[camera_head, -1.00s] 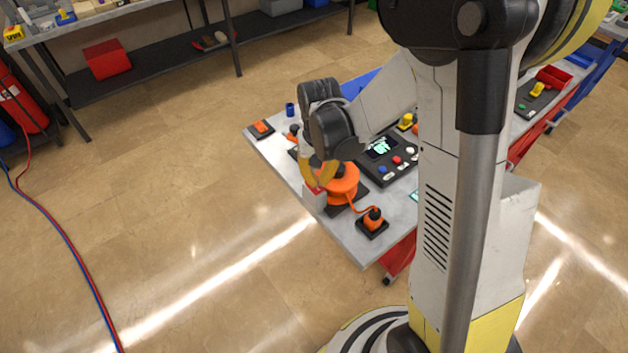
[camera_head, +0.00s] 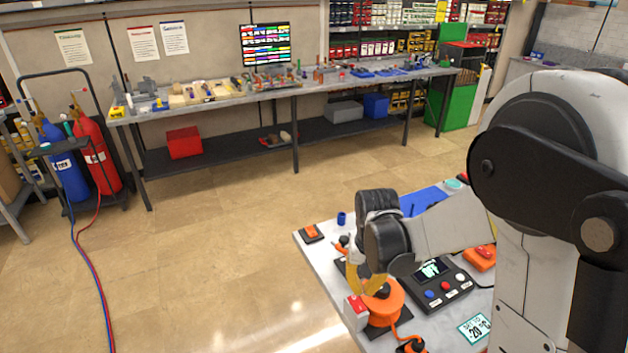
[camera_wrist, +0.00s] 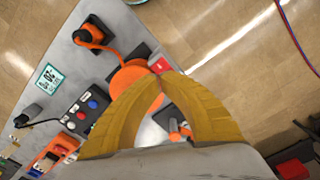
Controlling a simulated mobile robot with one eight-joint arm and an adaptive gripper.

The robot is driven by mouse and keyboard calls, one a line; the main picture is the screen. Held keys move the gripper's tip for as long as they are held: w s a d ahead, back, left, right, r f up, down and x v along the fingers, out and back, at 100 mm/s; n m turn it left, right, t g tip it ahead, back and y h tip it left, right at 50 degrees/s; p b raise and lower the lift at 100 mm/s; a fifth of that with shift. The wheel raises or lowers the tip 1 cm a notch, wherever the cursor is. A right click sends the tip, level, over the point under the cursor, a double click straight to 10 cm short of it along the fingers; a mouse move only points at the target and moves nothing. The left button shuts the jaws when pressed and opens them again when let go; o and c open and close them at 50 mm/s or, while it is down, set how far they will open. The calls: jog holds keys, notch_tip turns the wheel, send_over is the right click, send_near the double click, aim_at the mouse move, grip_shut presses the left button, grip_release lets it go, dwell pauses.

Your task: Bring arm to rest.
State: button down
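My gripper (camera_head: 362,286) hangs over the front left part of the table, just above and left of the orange pump (camera_head: 384,306). In the wrist view its two yellow fingers (camera_wrist: 152,78) curve inward and their tips come together, with nothing visibly held between them. Behind the tips the wrist view shows the orange pump (camera_wrist: 130,76), partly hidden by the fingers. My arm reaches out bent over the table from the right of the head view.
The grey table (camera_head: 320,248) also carries a black control box (camera_head: 437,287), a red-and-white box (camera_head: 356,309) and a temperature sign (camera_head: 474,328). A long workbench (camera_head: 285,92) stands at the back, gas cylinders (camera_head: 95,152) at left.

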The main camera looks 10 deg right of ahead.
jog(key=shift+r, duration=0.1)
jog(key=shift+s+r+t+b, duration=0.25)
jog(key=shift+r+t+b, duration=0.05)
jog(key=shift+b, duration=0.4)
jog(key=s+r+n+t+b, duration=0.1)
jog(key=s+t+b, duration=0.5)
jog(key=s+b, duration=0.6)
jog(key=shift+s+r+n+b, duration=0.15)
jog(key=shift+r+n+b, duration=0.25)
jog(key=shift+n+b, duration=0.25)
